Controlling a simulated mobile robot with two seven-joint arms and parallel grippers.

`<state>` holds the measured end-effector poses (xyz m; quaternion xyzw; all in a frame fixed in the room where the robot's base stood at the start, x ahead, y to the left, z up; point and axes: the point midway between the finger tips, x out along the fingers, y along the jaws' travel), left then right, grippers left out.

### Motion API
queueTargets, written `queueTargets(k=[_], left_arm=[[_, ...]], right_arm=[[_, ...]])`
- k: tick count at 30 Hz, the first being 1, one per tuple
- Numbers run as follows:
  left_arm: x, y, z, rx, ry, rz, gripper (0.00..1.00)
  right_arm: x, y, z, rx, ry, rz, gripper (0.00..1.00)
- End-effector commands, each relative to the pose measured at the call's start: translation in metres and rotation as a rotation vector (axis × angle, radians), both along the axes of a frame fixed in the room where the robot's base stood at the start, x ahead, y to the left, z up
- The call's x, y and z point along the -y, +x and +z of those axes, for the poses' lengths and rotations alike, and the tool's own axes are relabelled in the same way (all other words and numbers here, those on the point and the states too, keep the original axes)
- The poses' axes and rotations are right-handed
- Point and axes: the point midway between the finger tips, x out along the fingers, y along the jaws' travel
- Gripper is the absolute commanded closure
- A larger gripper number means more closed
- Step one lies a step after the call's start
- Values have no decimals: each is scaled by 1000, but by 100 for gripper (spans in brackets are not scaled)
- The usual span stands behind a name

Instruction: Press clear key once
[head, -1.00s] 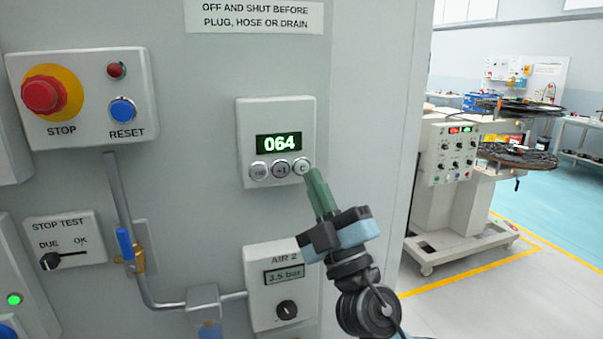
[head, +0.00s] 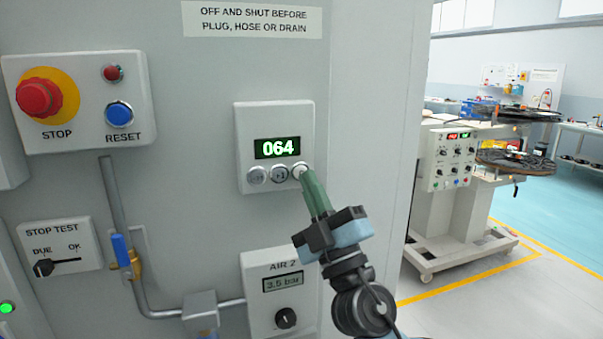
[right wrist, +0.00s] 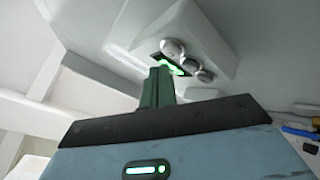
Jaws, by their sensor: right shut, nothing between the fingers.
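The counter box (head: 243,120) on the grey panel has a green display (head: 277,148) reading 064. Below the display is a row of three round keys. The right-hand one is the clear key (head: 299,169), marked C a second ago; its mark is now hard to read. My right gripper (head: 306,176) is shut and empty, its green fingertips at the lower right edge of the clear key. I cannot tell whether they touch it. In the right wrist view the shut fingers (right wrist: 158,72) point toward the counter box (right wrist: 205,35). My left gripper is not in view.
A red STOP button (head: 38,98) and a blue RESET button (head: 120,114) sit on a box at upper left. A pipe (head: 120,205) with a blue-handled valve runs at left.

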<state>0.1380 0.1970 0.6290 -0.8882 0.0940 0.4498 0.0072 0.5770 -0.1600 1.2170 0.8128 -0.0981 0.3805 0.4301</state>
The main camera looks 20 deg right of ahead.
Motion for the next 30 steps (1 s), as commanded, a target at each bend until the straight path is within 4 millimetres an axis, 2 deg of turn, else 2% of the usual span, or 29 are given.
queueTargets(k=[13, 30], left_arm=[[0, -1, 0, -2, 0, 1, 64], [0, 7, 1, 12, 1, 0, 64]], right_arm=[[0, 0, 0, 0, 0, 0, 100], [0, 0, 0, 0, 0, 0, 100]])
